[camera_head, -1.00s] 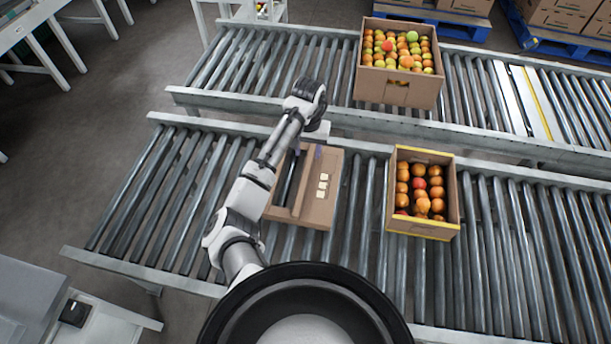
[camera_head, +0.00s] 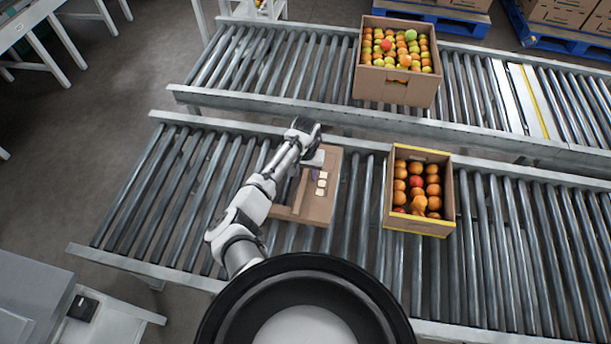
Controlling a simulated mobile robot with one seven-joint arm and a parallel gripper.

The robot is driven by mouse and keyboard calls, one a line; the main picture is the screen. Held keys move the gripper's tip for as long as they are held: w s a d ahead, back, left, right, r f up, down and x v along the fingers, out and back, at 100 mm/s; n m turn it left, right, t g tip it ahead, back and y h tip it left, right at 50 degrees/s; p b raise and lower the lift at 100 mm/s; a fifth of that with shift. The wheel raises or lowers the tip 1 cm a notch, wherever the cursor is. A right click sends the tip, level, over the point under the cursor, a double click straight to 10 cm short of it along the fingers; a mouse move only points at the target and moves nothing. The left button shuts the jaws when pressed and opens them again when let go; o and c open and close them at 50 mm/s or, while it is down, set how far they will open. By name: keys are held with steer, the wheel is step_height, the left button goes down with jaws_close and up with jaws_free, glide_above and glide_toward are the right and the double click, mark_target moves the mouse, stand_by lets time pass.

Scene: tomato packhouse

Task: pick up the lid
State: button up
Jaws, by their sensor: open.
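The lid (camera_head: 319,207) is a flat brown cardboard piece with a few small pale labels. It lies on the rollers of the near conveyor, left of a tomato box, and my arm covers part of its left side. My gripper (camera_head: 315,159) is over the far end of the lid, open, with nothing seen in it. Its fingers are small and partly hidden, and I cannot tell whether they touch the cardboard.
An open cardboard box (camera_head: 421,228) with yellow edging holds tomatoes on the near conveyor (camera_head: 500,250). A larger box (camera_head: 395,86) full of tomatoes stands on the far conveyor (camera_head: 270,60). The rollers left of the lid are bare.

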steer(key=shift+c, duration=0.3)
jaws_close()
steer(key=shift+r, duration=0.15)
